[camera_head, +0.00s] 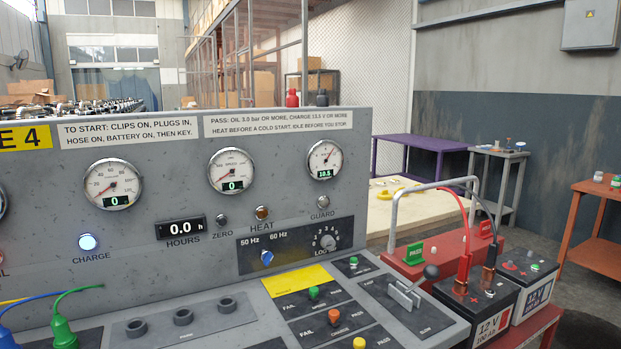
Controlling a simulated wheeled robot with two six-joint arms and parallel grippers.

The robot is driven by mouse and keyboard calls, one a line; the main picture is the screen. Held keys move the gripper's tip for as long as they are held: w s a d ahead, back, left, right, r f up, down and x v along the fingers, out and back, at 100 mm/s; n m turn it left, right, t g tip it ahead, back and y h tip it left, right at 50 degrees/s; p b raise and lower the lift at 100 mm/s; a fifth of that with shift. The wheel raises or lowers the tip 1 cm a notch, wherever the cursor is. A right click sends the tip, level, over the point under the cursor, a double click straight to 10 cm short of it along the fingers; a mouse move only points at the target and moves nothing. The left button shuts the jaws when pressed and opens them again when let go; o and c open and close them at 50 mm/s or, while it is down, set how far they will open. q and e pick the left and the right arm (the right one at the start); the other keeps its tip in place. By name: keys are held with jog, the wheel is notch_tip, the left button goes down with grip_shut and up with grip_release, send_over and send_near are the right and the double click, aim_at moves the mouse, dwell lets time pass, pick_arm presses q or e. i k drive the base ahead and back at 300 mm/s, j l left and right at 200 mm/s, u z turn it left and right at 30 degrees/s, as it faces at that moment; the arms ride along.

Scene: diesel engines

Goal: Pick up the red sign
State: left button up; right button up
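A small red sign (486,229) with white lettering, too small to read surely, stands upright at the right end of a red box-like stand (448,249). A similar green sign (413,254) that seems to read PASS stands at the left end of the same stand. Neither of my grippers is in view.
A grey control console (200,262) with gauges and switches fills the left and front. An orange table (600,195) and a purple table (425,142) stand beyond.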

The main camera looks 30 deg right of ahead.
aim_at(484, 233)
jog(key=z, duration=2)
jog(key=i+l+z, duration=0.3)
jog(key=i, duration=0.2)
jog(key=i+l+z, duration=0.2)
jog(key=i+z, duration=0.15)
jog(key=i, duration=0.15)
jog(key=i+l+z, duration=0.1)
jog(key=i+z, duration=0.2)
jog(key=i, duration=0.2)
jog(key=i+u, duration=0.15)
jog(key=i, duration=0.4)
jog(key=i+l+u, duration=0.15)
jog(key=i, duration=0.4)
jog(key=i+l+u, duration=0.1)
jog(key=i+l, duration=0.15)
jog(key=i, duration=0.3)
